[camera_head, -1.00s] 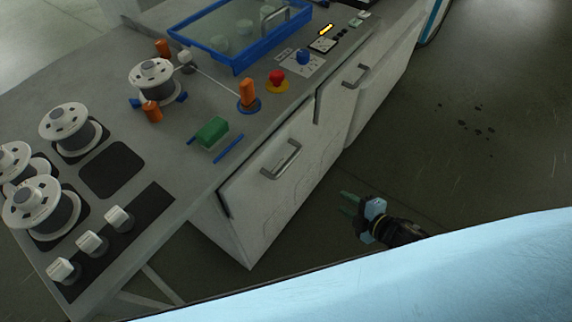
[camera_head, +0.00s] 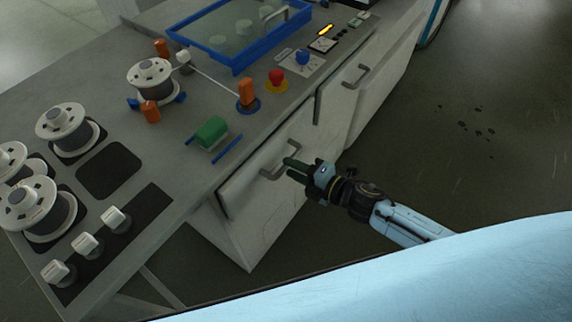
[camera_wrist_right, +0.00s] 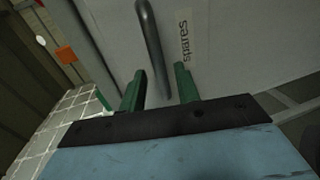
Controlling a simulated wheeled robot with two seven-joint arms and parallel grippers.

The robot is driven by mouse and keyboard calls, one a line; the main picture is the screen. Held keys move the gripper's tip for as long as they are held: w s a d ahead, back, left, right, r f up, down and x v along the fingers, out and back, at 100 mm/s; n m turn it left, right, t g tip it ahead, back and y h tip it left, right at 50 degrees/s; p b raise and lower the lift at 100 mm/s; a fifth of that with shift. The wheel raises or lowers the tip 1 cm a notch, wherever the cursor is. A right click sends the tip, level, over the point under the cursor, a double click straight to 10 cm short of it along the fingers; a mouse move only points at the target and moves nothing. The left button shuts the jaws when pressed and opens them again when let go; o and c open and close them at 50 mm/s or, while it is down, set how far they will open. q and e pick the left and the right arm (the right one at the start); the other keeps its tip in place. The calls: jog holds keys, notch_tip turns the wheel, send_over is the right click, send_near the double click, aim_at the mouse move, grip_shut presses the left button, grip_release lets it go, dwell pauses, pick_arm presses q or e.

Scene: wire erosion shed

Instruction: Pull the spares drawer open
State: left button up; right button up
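The spares drawer (camera_head: 240,190) is the white front at the near end of the bench, with a grey bar handle (camera_head: 270,172). In the right wrist view the drawer front (camera_wrist_right: 220,60) carries a printed "spares" label (camera_wrist_right: 184,42) beside the handle (camera_wrist_right: 150,40). The drawer looks closed. My right gripper (camera_head: 287,166) is at the handle, its green fingers pointing at the drawer front. In the right wrist view the fingers (camera_wrist_right: 160,70) are apart, with the handle's lower part showing between them; contact cannot be told. My left gripper is not in view.
A second white front with its own handle (camera_head: 355,75) lies farther along the bench. On the bench top (camera_head: 180,215) are wire spools (camera_head: 68,128), a red stop button (camera_head: 277,77), a green block (camera_head: 211,132) and a blue-framed tank (camera_head: 240,60). The floor (camera_head: 470,190) at right is clear.

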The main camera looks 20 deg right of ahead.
jog(key=shift+x, duration=1.45)
jog(key=shift+c, duration=0.3)
grip_shut()
